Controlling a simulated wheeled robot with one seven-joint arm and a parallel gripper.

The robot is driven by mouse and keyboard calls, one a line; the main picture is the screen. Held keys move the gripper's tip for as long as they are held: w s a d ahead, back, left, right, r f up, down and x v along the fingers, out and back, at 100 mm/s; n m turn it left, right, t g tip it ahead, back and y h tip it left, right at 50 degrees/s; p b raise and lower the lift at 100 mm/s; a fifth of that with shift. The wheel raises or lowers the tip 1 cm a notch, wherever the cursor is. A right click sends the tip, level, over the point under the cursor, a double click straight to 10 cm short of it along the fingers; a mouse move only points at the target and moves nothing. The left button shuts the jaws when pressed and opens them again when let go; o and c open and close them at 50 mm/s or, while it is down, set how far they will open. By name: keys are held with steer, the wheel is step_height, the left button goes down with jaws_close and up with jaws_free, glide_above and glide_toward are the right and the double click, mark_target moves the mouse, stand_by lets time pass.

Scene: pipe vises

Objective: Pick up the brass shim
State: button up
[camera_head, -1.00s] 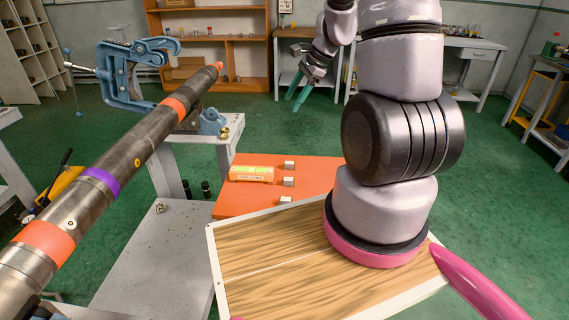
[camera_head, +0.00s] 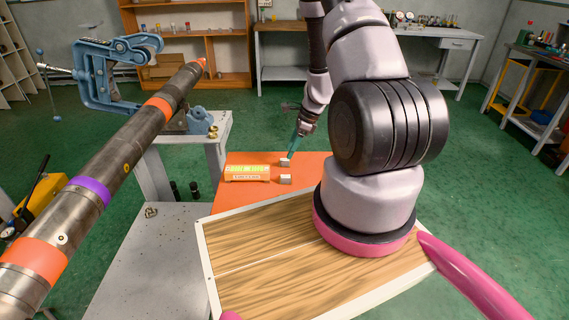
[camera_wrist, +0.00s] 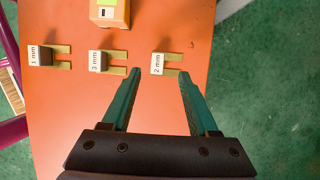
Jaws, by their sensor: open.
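Several small fork-shaped, brass-coloured shims lie on the orange table top. In the wrist view, one has a white "2 mm" label (camera_wrist: 171,57), one "3 mm" (camera_wrist: 118,57) and one "1 mm" (camera_wrist: 62,49). My gripper (camera_wrist: 161,72) is open and empty, its teal fingers on either side of the near end of the 2 mm shim, with the tips roughly level with it. Height above the table is hard to judge. In the head view my gripper (camera_head: 291,153) is at the far shim block (camera_head: 285,162); another block (camera_head: 285,179) is nearer, and the third is hidden.
An orange box (camera_head: 247,174) with a yellow-green label sits left of the shims. The orange table (camera_head: 310,165) ends near the 2 mm shim, with green floor beyond. A long pipe (camera_head: 105,165) and blue vise (camera_head: 105,75) stand to the left.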

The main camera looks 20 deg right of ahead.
mark_target(286, 160)
steer(key=x, duration=0.4)
steer(key=shift+s+a+f, duration=0.15)
steer(key=shift+a+f, duration=0.05)
steer(key=shift+f, duration=0.2)
jaws_close()
